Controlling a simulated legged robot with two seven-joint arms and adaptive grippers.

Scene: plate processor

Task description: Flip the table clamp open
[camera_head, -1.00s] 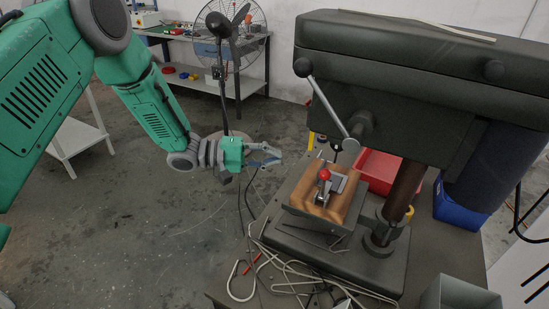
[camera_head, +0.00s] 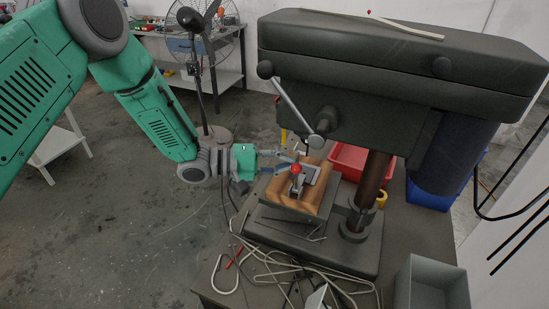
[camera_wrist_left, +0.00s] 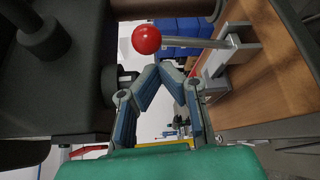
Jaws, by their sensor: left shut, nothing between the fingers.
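The table clamp (camera_head: 309,173) is a grey metal toggle with a red ball knob (camera_head: 296,169), mounted on a wooden block (camera_head: 306,199) on the drill press table. In the left wrist view the red knob (camera_wrist_left: 147,39) sits at the end of a metal lever (camera_wrist_left: 196,43) that runs right to the clamp's bracket on the wood. My left gripper (camera_head: 290,158) is beside the knob in the head view. In the wrist view my left gripper (camera_wrist_left: 158,70) is shut and empty, its fingertips just below the knob; contact cannot be told. My right gripper is not in view.
The drill press head (camera_head: 390,60) hangs above the clamp, with its feed lever (camera_head: 289,100) close over my gripper. A red bin (camera_head: 349,160) and blue bin (camera_head: 430,194) stand behind. Cables (camera_head: 270,268) and a grey box (camera_head: 433,284) lie in front. Open floor is at left.

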